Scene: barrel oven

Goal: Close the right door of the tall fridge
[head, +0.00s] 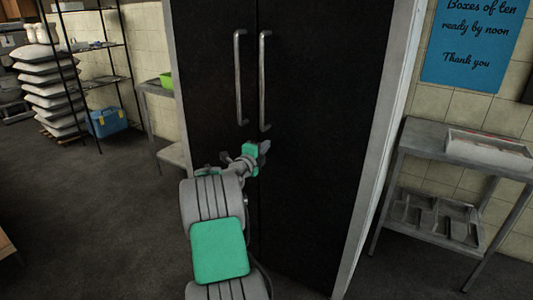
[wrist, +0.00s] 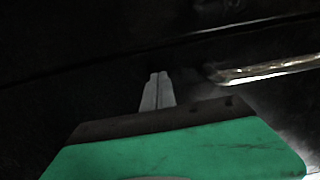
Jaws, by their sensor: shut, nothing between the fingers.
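The tall fridge has two black doors in a pale frame. The right door (head: 320,120) lies about level with the left door (head: 212,70), with a thin dark seam between them. Each door has a long upright metal handle by the seam, the right one (head: 263,80) and the left one (head: 239,80). My gripper (head: 264,148) is just below the right handle, in front of the right door near the seam. In the wrist view, my gripper (wrist: 157,90) has its fingers together and empty, close to the black surface. Whether the fingertips touch the door I cannot tell.
A metal table (head: 430,140) with a tray stands right of the fridge, under a blue notice (head: 475,45). At the left are a wire shelf, stacked sacks (head: 50,95) and a blue cooler (head: 108,121). The floor (head: 100,220) at the left is clear.

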